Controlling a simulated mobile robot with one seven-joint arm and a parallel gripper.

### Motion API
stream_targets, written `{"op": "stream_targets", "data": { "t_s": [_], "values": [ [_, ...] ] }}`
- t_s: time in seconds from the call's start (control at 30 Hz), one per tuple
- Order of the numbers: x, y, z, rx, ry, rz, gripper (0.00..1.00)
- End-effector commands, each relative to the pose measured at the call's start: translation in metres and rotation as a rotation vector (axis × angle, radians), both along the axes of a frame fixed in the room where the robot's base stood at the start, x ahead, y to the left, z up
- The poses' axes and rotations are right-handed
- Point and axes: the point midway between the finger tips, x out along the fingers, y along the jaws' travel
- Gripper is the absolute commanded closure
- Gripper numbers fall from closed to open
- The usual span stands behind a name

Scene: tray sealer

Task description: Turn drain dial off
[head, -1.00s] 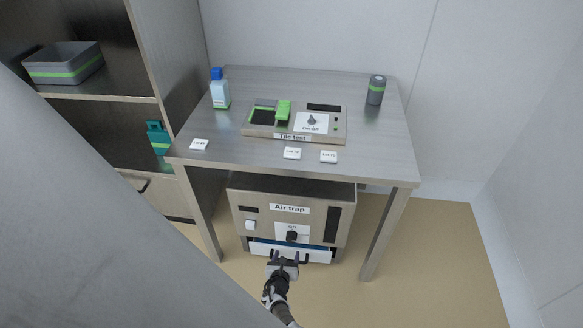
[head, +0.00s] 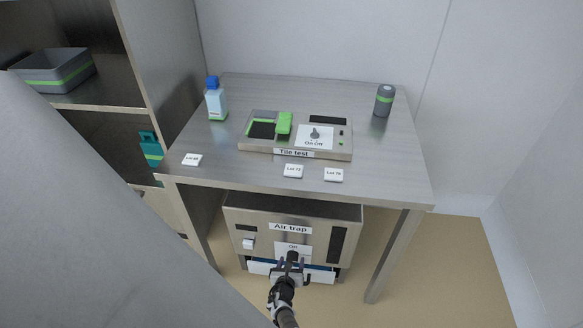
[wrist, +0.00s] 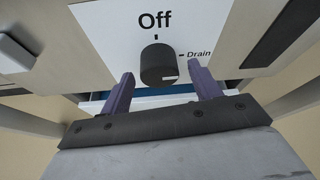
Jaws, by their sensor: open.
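The drain dial is a black round knob (wrist: 158,62) on a white plate on the front of the Air trap machine (head: 262,228). In the wrist view the plate reads "Off" above the knob and "Drain" to its right. A white mark shows at the lower right of the knob's face, on the Drain side rather than up at Off. My gripper (head: 291,266) is open in front of the dial. In the wrist view its two purple fingers stand left and right of the knob's lower part; whether they touch it I cannot tell.
A white drawer (head: 260,268) with blue inside sticks out below the dial. The machine stands under a table (head: 385,150), between its legs. On the table are the Tile test device (head: 255,147), a bottle (head: 216,101), a grey canister (head: 384,101) and lot labels.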

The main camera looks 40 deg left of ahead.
Motion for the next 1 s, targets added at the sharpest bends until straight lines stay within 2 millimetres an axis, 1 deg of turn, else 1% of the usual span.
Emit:
{"op": "stream_targets", "data": {
  "t_s": [0.17, 0.2, 0.53, 0.77, 1.0],
  "values": [
    [0.0001, -0.0001, 0.0001, 0.000, 0.000, 0.000, 0.37],
    [0.0001, -0.0001, 0.0001, 0.000, 0.000, 0.000, 0.39],
    [0.0001, -0.0002, 0.0000, 0.001, 0.000, 0.000, 0.82],
    [-0.0001, 0.0001, -0.0003, -0.013, -0.007, -0.002, 0.82],
    [-0.0004, 0.0013, -0.0008, -0.101, -0.062, 0.000, 0.82]
  ]
}}
